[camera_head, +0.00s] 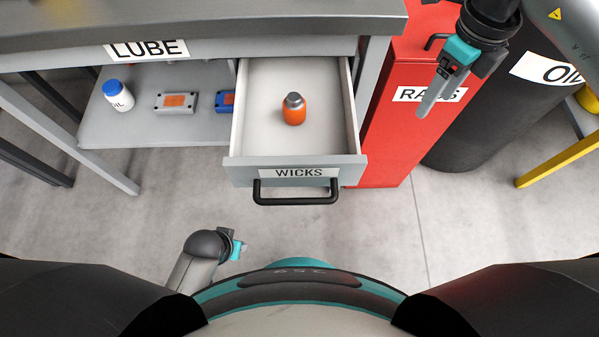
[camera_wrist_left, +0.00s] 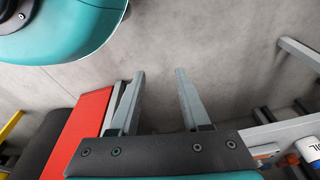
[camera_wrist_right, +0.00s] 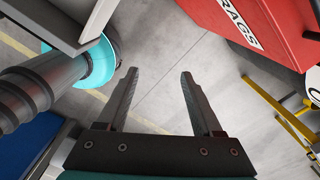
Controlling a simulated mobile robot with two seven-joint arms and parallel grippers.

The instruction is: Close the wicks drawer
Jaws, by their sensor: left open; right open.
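The wicks drawer (camera_head: 240,163) is pulled out from under the grey bench, its label and black handle (camera_head: 296,200) facing me. An orange bottle with a grey cap (camera_head: 294,110) stands inside it. My right gripper (camera_head: 428,108) is at the upper right in the head view, in front of the red rags cabinet and apart from the drawer. Its fingers show spread and empty in the right wrist view (camera_wrist_right: 157,85). My left gripper (camera_head: 240,250) is low, left of my base and below the drawer; its fingers are spread and empty in the left wrist view (camera_wrist_left: 160,85).
The red rags cabinet (camera_head: 385,150) stands right beside the drawer, with a dark oil drum (camera_head: 470,135) and a yellow frame (camera_head: 560,165) farther right. A lower shelf (camera_head: 100,135) holds a white oil bottle (camera_head: 118,95) and small boxes (camera_head: 176,102). The floor before the drawer is clear.

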